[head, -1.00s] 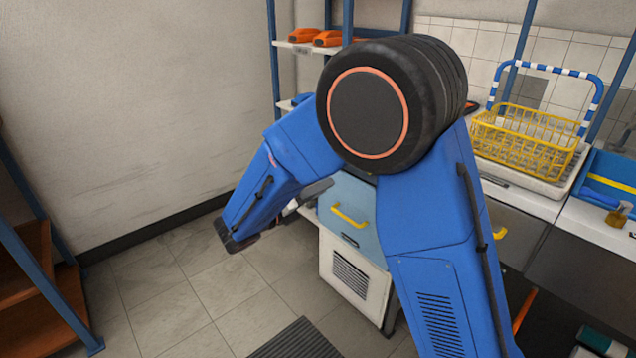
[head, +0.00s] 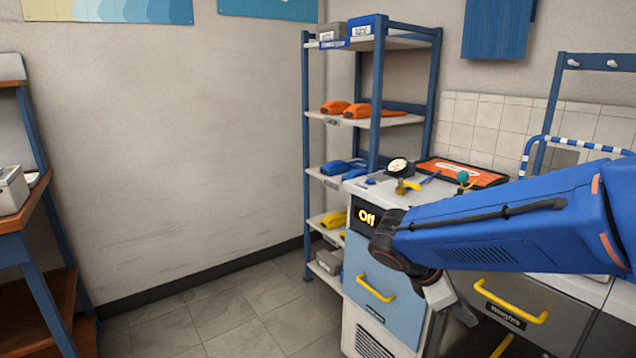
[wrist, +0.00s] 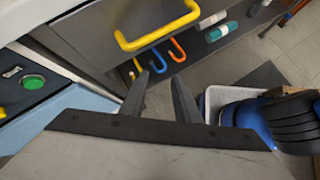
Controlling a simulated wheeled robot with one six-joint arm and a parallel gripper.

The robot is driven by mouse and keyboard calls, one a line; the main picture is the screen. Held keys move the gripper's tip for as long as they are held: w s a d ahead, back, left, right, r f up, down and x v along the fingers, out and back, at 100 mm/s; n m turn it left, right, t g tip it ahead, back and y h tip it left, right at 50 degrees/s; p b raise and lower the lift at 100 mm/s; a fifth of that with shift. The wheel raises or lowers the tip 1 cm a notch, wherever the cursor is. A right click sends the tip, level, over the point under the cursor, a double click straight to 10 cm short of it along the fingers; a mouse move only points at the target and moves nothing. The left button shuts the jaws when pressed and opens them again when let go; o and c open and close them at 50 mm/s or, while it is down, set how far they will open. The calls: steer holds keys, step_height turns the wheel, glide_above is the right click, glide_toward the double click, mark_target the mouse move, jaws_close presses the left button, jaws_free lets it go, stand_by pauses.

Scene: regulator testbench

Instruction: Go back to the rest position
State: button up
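My gripper (wrist: 160,76) shows in the wrist view with its two dark fingers apart and nothing between them. In the head view my gripper (head: 455,308) hangs below the end of my blue arm, in front of the testbench, partly seen. A yellow drawer handle (wrist: 157,27) lies just beyond the fingertips in the wrist view; I cannot tell the exact gap.
A gauge (head: 398,168) stands on top. Shelves (head: 370,120) hold orange, blue and yellow items. Floor at the left (head: 215,325) is clear.

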steer(key=s+a+m+t+y, duration=0.1)
steer(key=s+m+t+y, duration=0.2)
steer(key=s+m+y, duration=0.5)
steer(key=s+m, duration=0.6)
steer(key=m, duration=0.3)
steer(key=shift+s+a+t+y, duration=0.3)
steer(key=shift+a, duration=0.1)
